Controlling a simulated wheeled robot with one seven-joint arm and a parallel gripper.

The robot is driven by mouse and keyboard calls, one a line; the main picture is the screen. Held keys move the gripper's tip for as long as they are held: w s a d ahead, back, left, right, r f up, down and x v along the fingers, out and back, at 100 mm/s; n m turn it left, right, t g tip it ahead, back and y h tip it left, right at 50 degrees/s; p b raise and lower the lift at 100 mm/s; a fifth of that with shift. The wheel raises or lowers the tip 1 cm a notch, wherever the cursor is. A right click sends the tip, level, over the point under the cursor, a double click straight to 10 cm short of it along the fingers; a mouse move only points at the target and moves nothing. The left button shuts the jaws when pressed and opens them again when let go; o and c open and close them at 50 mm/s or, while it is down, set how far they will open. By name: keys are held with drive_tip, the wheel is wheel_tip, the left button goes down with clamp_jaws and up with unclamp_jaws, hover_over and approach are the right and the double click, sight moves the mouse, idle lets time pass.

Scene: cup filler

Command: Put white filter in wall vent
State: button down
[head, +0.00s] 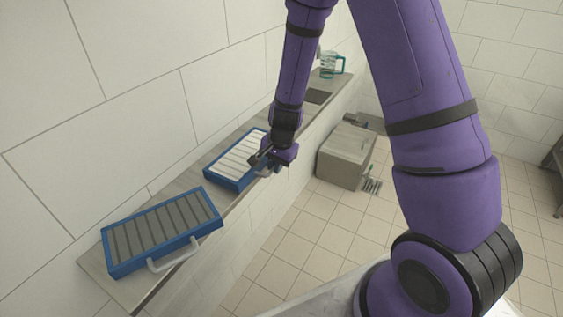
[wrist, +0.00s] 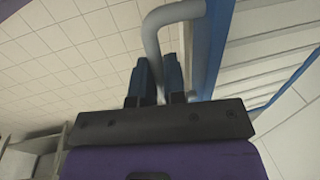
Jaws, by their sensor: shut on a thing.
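The white filter (head: 238,156) has white slats in a blue frame and is at the shelf, near its middle. My gripper (head: 263,165) is at its front edge, shut on its handle. In the wrist view, the grey handle (wrist: 172,14) passes between the two fingers (wrist: 160,82), with the white filter (wrist: 255,58) to the right. I cannot tell whether the filter rests on the shelf or is slightly raised. My wrist hides part of its right side. No wall vent shows in either view.
A second filter (head: 163,232) with grey slats, a blue frame and a pale handle lies at the near end of the shelf (head: 187,262). A clear jug (head: 331,64) stands at the far end. A grey box (head: 345,155) is on the floor. The tiled floor (head: 300,237) between is clear.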

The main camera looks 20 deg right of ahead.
drive_tip(key=c, duration=1.2)
unclamp_jaws()
drive_tip(key=s+d+r+n+t, duration=0.1)
drive_tip(key=s+r, duration=0.2)
drive_tip(key=r, duration=0.8)
drive_tip(key=s+d+r+n, duration=0.1)
drive_tip(key=s+r+n, duration=0.15)
drive_tip(key=r, duration=0.75)
drive_tip(key=s+d+r+n+t, duration=0.1)
drive_tip(key=s+r+n, duration=0.1)
drive_tip(key=s+r, duration=0.3)
drive_tip(key=s+d+r+n, duration=0.1)
drive_tip(key=s+r, duration=0.3)
drive_tip(key=s, duration=0.5)
drive_tip(key=s+d+r+n+t+h, duration=0.1)
drive_tip(key=s+r+n, duration=0.3)
drive_tip(key=s, duration=0.3)
drive_tip(key=shift+d+r+t, duration=0.3)
drive_tip(key=shift+r, duration=0.5)
drive_tip(key=shift+o, duration=0.5)
drive_tip(key=shift+s, duration=0.35)
